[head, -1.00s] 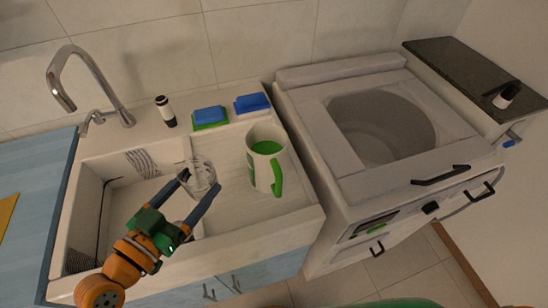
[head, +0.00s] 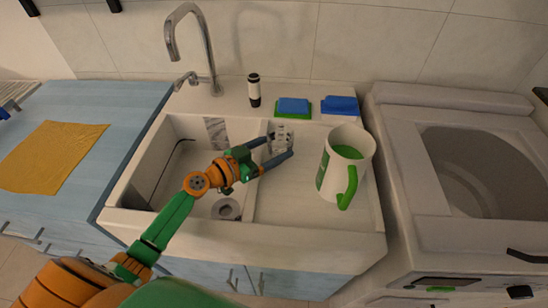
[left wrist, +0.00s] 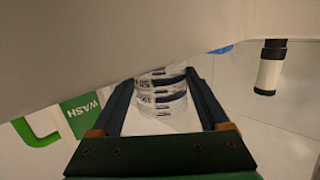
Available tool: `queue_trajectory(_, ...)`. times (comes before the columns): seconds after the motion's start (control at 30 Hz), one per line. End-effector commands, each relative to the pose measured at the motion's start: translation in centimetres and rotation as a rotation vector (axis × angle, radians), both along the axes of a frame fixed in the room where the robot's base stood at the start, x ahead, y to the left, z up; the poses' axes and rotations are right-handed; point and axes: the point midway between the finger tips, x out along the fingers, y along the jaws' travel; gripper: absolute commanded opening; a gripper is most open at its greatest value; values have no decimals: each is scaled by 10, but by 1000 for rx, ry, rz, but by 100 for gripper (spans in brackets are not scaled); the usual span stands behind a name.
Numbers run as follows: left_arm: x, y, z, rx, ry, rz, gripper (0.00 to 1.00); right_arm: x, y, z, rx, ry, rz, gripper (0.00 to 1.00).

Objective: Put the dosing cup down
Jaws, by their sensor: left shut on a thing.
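The dosing cup (head: 281,136) is small and clear, with dark markings. It is at the left edge of the shallow right part of the sink, near the divider. My left gripper (head: 281,147) reaches in from the left with its two fingers around the cup, shut on it. I cannot tell whether the cup touches the surface below. My right gripper is not in view.
Blue sponges (head: 340,105) and a black-and-white bottle (head: 254,90) stand behind. The deep basin (head: 178,165) is left; a washing machine (head: 455,130) is right.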

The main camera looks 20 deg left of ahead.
Motion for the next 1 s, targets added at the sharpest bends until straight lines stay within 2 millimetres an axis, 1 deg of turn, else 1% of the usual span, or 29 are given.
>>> queue_trajectory(0.03,0,0,-11,-5,4,2,14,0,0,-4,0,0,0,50)
queue_trajectory(0.1,0,0,-16,-3,2,2,14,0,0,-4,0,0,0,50)
queue_trajectory(0.33,-1,0,-16,1,-1,1,14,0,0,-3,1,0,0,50)
queue_trajectory(0.43,-1,0,-19,2,-1,1,14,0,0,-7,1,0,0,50)
queue_trajectory(0.47,-1,0,-18,1,0,1,87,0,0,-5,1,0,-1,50)
queue_trajectory(0.5,-1,0,-18,1,0,1,97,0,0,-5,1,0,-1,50)
queue_trajectory(0.53,-1,0,-18,1,0,1,100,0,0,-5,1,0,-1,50)
queue_trajectory(0.8,-2,1,-15,1,0,1,100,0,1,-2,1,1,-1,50)
queue_trajectory(0.87,-10,5,-17,2,1,2,100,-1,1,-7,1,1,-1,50)
queue_trajectory(1.0,-34,18,-16,3,2,1,100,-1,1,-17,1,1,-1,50)
